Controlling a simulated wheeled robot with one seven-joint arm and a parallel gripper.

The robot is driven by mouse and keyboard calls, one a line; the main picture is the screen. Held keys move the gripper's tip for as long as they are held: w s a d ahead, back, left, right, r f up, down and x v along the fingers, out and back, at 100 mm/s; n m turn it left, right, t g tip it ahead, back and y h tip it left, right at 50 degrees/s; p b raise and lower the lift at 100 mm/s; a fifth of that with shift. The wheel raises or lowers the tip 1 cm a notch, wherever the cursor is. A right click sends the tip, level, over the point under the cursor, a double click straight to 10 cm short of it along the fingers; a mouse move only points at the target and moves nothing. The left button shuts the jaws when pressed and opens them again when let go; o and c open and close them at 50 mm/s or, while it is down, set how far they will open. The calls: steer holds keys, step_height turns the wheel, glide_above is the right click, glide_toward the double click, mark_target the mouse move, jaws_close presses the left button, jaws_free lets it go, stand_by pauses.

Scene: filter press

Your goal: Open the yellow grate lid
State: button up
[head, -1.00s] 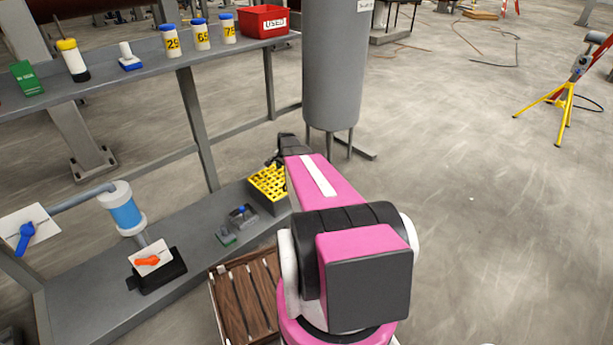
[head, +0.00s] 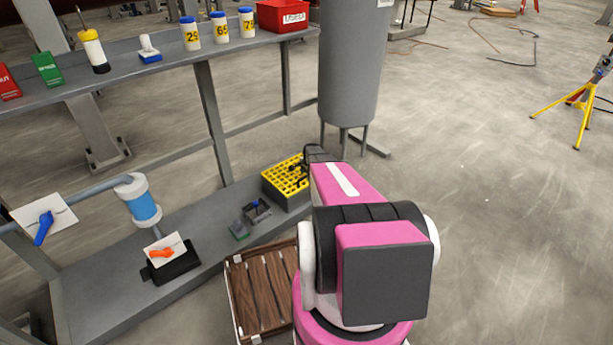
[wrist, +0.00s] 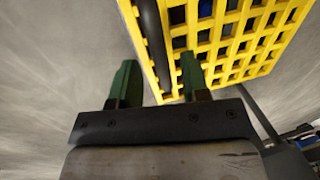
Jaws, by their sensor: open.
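The yellow grate lid (head: 283,177) lies on top of a dark grey box (head: 298,199) on the lower shelf and appears closed. In the wrist view the grate (wrist: 238,50) fills the upper right, with a dark bar (wrist: 153,45) along its left side; something blue shows through its holes. My gripper (wrist: 157,80) is open, its two green fingers pointing toward the grate's near left corner. The right finger overlaps the grate in the picture; the left one is over bare floor. I cannot tell whether they touch. In the head view my arm hides part of the box's right side.
A wooden crate (head: 262,290) stands in front. A grey tank (head: 347,70) rises behind.

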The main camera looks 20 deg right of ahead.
steer(key=shift+w+a+f, duration=0.1)
steer(key=shift+w+f, duration=0.05)
steer(key=shift+f, duration=0.4)
jaws_close()
steer(key=shift+r, duration=0.1)
